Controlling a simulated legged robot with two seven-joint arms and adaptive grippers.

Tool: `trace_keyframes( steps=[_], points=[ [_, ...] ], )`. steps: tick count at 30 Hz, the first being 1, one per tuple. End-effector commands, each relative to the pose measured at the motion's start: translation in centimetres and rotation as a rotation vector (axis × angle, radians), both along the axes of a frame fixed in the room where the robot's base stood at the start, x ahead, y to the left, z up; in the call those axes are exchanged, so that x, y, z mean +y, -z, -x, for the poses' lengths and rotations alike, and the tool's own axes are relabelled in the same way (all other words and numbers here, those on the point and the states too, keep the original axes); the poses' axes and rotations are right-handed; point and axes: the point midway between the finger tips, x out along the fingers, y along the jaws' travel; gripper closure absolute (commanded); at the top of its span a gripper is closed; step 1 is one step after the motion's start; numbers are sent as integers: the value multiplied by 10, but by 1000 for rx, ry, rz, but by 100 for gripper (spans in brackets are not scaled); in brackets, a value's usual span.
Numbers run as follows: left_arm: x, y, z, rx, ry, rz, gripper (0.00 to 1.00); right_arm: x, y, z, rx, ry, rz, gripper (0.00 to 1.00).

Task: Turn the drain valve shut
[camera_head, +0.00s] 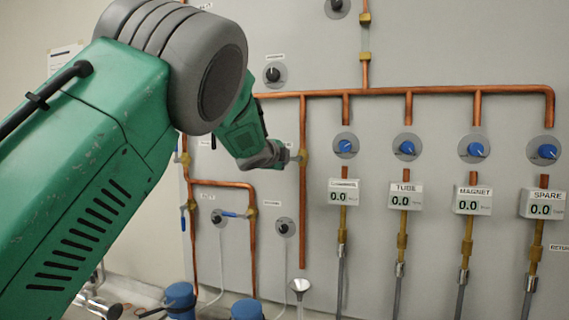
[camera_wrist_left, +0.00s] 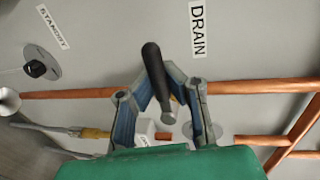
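The drain valve's black-gripped lever (camera_wrist_left: 156,72) stands slanted in the left wrist view, below and left of the DRAIN label (camera_wrist_left: 198,29). It ends in a grey metal base. My left gripper (camera_wrist_left: 160,78) is open, with its blue-padded fingers on either side of the lever; I cannot tell whether a finger touches it. In the head view my left gripper (camera_head: 283,155) is beside the brass valve body (camera_head: 303,159) on a vertical copper pipe, and the lever is mostly hidden there. My right gripper is not in view.
A black STANDBY knob (camera_wrist_left: 35,69) sits near the pipe (camera_wrist_left: 260,87). To the right are blue knobs (camera_head: 346,146) and meter boxes (camera_head: 343,191). A blue-handled valve (camera_head: 250,212) and a funnel (camera_head: 299,285) are below. My green arm covers the left side.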

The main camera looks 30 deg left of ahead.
Motion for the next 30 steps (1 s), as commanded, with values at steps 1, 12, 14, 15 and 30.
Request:
trace_keyframes(
  steps=[1, 12, 14, 15, 30],
  points=[
    [0, 8, 0, 16, -2, -8, 100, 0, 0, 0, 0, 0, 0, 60],
    [0, 8, 0, 19, -1, -17, 100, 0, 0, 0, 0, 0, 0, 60],
    [0, 8, 0, 19, -1, -17, 100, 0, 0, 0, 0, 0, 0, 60],
    [0, 8, 0, 19, -1, -17, 93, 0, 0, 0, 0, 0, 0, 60],
    [-2, 1, 5, 9, 0, -15, 67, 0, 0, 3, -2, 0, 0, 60]
  ],
)
